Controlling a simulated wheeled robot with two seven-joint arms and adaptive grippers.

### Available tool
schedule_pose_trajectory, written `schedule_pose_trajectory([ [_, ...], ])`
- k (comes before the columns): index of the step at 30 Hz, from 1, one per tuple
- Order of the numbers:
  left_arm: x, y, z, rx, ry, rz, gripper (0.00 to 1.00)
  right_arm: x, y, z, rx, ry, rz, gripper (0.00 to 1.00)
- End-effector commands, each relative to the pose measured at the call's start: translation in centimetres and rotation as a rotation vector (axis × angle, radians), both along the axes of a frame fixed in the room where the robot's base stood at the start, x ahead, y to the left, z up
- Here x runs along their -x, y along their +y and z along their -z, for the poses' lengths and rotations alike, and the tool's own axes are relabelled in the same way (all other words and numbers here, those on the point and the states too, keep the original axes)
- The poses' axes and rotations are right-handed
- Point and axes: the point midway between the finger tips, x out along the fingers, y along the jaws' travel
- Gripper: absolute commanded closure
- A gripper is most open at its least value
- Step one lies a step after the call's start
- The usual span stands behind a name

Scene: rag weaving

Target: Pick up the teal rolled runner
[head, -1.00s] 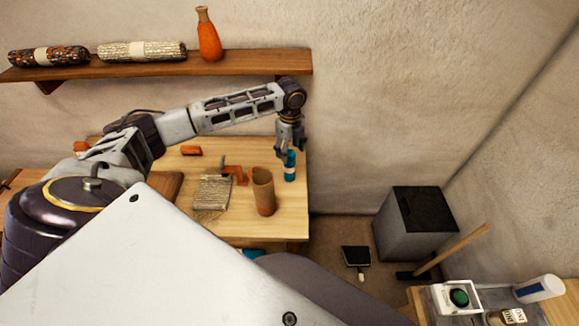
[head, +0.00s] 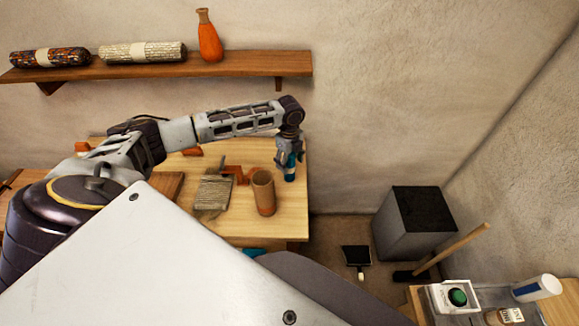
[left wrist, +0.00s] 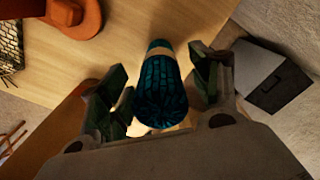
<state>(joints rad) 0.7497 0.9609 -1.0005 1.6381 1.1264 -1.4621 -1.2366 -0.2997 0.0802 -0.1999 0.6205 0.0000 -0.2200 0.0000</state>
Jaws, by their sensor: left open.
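The teal rolled runner (head: 290,172) stands upright near the right end of the wooden table, with a pale band around it. In the left wrist view the runner (left wrist: 160,90) shows its dark teal woven top end between the two finger pads. My left gripper (head: 289,160) points down over the runner with its fingers open on either side of it. In the left wrist view the left gripper (left wrist: 160,92) has visible gaps between the pads and the runner. The runner's upper part is partly hidden by the fingers in the head view. My right gripper is not in view.
A brown cylinder (head: 263,192) stands close left of the runner. A small woven piece (head: 212,192) and an orange object (head: 240,174) lie further left on the table (head: 285,222). A shelf (head: 230,65) with two rolls and an orange bottle (head: 209,40) is above. A grey bin (head: 412,225) stands on the floor.

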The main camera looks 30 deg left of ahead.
Motion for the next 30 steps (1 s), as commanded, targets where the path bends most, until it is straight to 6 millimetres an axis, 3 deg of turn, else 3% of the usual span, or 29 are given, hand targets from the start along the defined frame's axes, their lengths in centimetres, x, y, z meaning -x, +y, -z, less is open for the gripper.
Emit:
schedule_pose_trajectory([
  [14,0.00,0.02,0.13,-0.001,0.000,0.000,0.37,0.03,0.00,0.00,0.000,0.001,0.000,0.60],
  [26,-0.01,0.03,0.12,-0.001,0.000,0.000,0.87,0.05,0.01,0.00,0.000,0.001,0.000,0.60],
  [30,-0.03,0.03,0.09,-0.001,-0.001,0.000,0.90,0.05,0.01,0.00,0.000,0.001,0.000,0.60],
])
